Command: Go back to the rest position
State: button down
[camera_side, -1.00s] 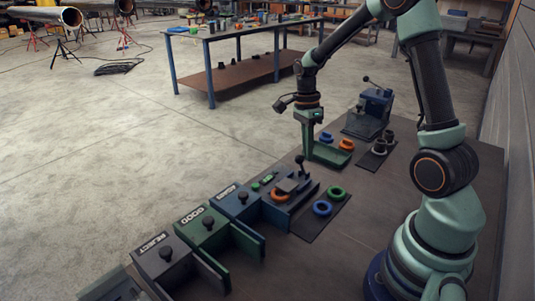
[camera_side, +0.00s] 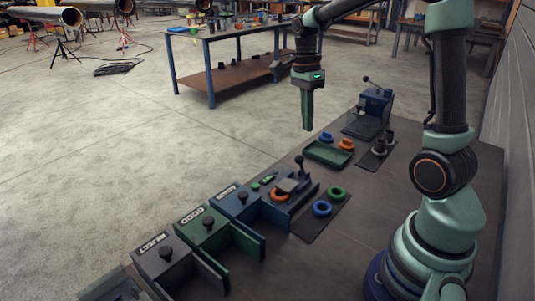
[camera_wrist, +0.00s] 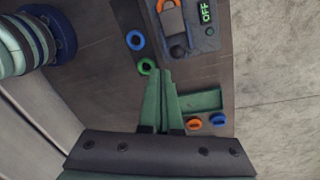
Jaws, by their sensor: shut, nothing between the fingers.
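My gripper (camera_side: 307,126) hangs fingers down in the side view, raised above the far edge of the bench, beside and above the green tray. Its green fingers are together and nothing is between them. In the wrist view the gripper (camera_wrist: 165,72) also shows its fingers closed and empty. The green tray (camera_side: 327,154) lies on the bench and looks empty; it also shows in the wrist view (camera_wrist: 203,101), partly behind the fingers.
A blue ring (camera_side: 326,138) and an orange ring (camera_side: 346,145) lie by the tray. A blue press (camera_side: 373,108) stands at the back. A fixture (camera_side: 290,187) holds an orange ring. A dark mat (camera_side: 318,228) bears blue and green rings. REJECT (camera_side: 165,262) and GOOD (camera_side: 207,233) bins stand at the front left.

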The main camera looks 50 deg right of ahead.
jog(key=s+a+r+n+t, duration=0.2)
jog(key=a+n, duration=0.4)
jog(key=n, duration=0.5)
jog(key=s+a+r+n+t, duration=0.3)
jog(key=a+n, duration=0.4)
jog(key=n, duration=0.4)
jog(key=shift+s+n+t+h, duration=0.3)
jog(key=shift+s+t, duration=0.4)
jog(key=shift+t, duration=0.4)
